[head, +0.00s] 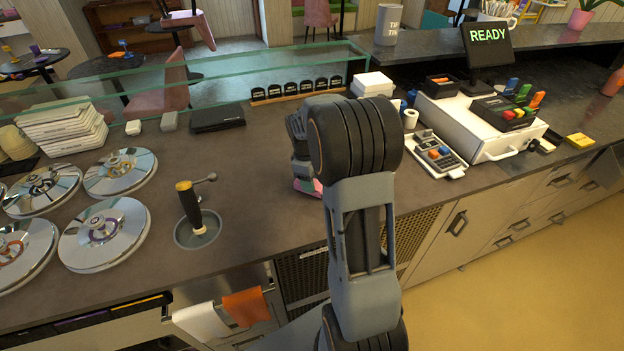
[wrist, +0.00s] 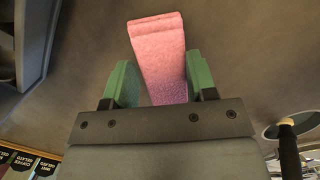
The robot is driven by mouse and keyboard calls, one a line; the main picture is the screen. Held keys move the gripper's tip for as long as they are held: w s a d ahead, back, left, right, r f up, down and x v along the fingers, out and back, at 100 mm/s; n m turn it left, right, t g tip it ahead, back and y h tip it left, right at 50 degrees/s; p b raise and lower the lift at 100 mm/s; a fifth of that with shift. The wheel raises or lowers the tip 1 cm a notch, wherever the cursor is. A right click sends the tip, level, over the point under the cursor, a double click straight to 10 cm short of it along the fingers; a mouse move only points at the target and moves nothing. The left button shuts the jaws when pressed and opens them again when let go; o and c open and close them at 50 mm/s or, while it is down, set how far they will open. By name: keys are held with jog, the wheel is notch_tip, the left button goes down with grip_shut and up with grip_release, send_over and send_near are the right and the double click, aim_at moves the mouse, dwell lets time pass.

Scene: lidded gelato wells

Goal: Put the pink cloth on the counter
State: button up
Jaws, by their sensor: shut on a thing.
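The pink cloth (wrist: 162,50) is between the two green fingers of my gripper (wrist: 160,80) in the wrist view. It is folded into a narrow strip that reaches out past the fingertips. My gripper is shut on it. In the head view only a small edge of the pink cloth (head: 312,188) shows; my arm hides the rest and most of the gripper. The cloth is over the dark counter (head: 265,160), close to its surface. I cannot tell whether it touches.
Left are round metal well lids (head: 105,233) and a dipper well with a black-and-yellow-handled tool (head: 190,208). White (head: 200,321) and orange (head: 246,306) cloths hang at the front. Right are a card terminal (head: 437,152) and a cash drawer (head: 480,130). The counter's middle is clear.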

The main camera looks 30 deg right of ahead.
jog(key=shift+f, duration=0.4)
jog(key=o, duration=0.8)
jog(key=shift+o, duration=0.3)
jog(key=o, duration=0.5)
jog(key=shift+r, duration=0.1)
jog(key=r+p, duration=0.4)
jog(key=r, duration=0.1)
jog(key=w+r+p, duration=0.1)
jog(key=r+p, duration=0.1)
jog(key=shift+a+r, duration=0.35)
jog(key=shift+r, duration=0.05)
